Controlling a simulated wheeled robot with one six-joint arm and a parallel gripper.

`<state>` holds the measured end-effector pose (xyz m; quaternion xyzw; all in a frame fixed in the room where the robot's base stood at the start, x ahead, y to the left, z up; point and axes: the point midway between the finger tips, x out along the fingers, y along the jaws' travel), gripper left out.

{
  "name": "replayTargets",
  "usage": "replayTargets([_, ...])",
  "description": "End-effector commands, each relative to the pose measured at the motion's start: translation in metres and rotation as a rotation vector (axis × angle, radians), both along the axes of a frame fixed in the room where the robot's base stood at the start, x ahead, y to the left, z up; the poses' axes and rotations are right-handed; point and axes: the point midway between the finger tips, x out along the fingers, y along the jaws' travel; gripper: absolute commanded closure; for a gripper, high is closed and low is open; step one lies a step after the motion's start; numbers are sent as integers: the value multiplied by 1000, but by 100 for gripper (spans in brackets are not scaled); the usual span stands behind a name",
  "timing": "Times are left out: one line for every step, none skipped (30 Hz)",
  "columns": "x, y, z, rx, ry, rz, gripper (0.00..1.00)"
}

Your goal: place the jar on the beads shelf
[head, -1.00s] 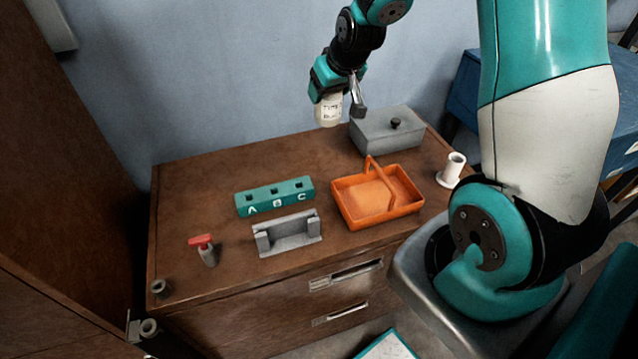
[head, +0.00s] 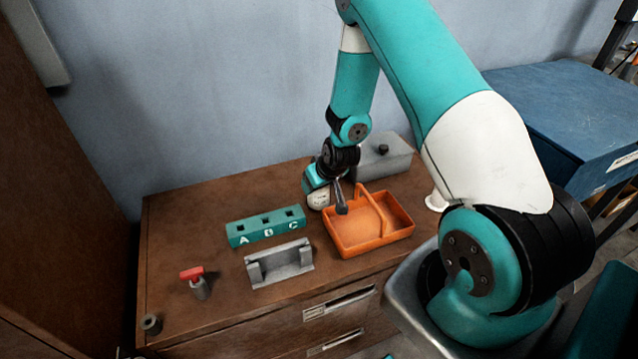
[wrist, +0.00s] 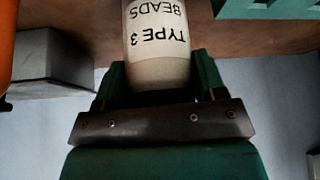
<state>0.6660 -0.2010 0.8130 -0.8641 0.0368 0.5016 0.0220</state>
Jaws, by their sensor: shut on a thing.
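The jar (wrist: 158,45) is pale with a white label reading "TYPE 3 BEADS", upside down in the wrist view. My gripper (wrist: 158,90) is shut on it. In the head view my gripper (head: 322,190) is low over the cabinet top, just left of the orange basket's back corner. There the jar (head: 318,201) shows only in part below the gripper. I cannot tell whether the jar touches the cabinet top. No shelf marked for beads can be made out.
The orange basket (head: 368,242) is beside my gripper. A teal block lettered A B C (head: 265,227), a grey bracket (head: 279,264) and a red-topped item (head: 196,281) stand on the wooden cabinet (head: 180,225). A grey lidded box (head: 385,158) is behind. The cabinet's back left is clear.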

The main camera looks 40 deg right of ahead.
Motion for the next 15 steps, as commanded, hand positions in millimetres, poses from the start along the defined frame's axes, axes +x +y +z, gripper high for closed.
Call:
replayTargets([0,0,-5,0,0,0,74])
replayTargets([0,0,-6,0,-2,0,74])
replayTargets([1,0,-8,0,-3,0,74])
replayTargets([1,0,-8,0,-4,0,74])
replayTargets([1,0,-8,0,-4,0,74])
replayTargets([1,0,-8,0,-4,0,74])
replayTargets([1,0,-8,0,-4,0,74])
replayTargets([1,0,-8,0,-4,0,74])
replayTargets([1,0,-8,0,-4,0,74])
replayTargets([1,0,-8,0,-4,0,74])
replayTargets([1,0,-9,0,-4,0,74])
replayTargets([1,0,-10,0,-3,0,74])
replayTargets([1,0,-11,0,-3,0,74])
replayTargets([1,0,-12,0,-3,0,74])
replayTargets([0,0,-11,0,-1,0,26])
